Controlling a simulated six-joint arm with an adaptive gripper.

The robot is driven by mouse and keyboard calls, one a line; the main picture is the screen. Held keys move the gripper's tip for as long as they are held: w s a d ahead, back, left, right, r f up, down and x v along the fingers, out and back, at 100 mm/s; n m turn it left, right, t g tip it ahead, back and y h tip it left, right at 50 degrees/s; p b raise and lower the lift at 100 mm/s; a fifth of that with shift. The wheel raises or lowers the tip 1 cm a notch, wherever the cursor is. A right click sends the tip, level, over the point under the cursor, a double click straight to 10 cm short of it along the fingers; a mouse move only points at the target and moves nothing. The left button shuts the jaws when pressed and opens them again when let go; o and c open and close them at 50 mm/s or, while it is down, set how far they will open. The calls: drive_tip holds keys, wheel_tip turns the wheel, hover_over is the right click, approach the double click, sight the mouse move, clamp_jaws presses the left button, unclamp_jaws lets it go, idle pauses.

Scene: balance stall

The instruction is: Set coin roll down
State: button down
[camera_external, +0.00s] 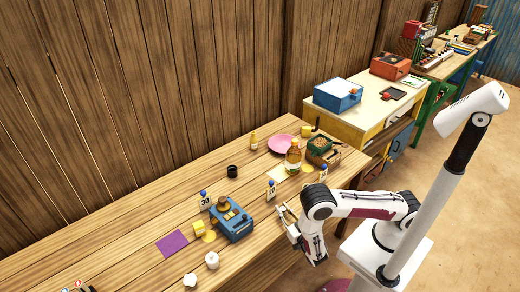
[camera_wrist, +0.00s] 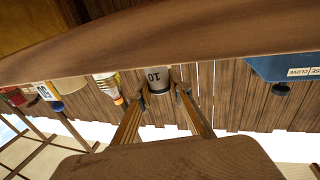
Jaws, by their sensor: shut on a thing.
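The coin roll is a grey cylinder (camera_wrist: 157,80) marked "10" in the wrist view, which looks upside down. It sits between the two fingertips of my gripper (camera_wrist: 164,95), which is shut on it. In the external view my gripper (camera_external: 286,212) is at the front edge of the wooden table (camera_external: 120,235), right of the blue scale. The roll is too small there to make out clearly. I cannot tell whether its end touches the table.
The blue scale (camera_external: 232,222) is left of my gripper; its blue body (camera_wrist: 285,68) shows in the wrist view. An amber bottle (camera_external: 293,160) and a green box (camera_external: 320,146) are farther back. A pink plate (camera_external: 281,144) lies near the wall.

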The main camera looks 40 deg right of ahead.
drive_tip(key=shift+f, duration=0.1)
idle(0.3)
drive_tip(key=c, duration=1.8)
unclamp_jaws()
drive_tip(key=shift+c, duration=0.2)
drive_tip(key=shift+f, duration=0.1)
drive_tip(key=shift+s, duration=0.15)
drive_tip(key=shift+v, duration=1.1)
drive_tip(key=shift+r+v, duration=0.1)
drive_tip(key=shift+v, duration=0.7)
drive_tip(key=shift+r+v, duration=0.15)
drive_tip(key=shift+v, duration=1.75)
drive_tip(key=shift+o, duration=0.6)
drive_tip(key=shift+d, duration=0.15)
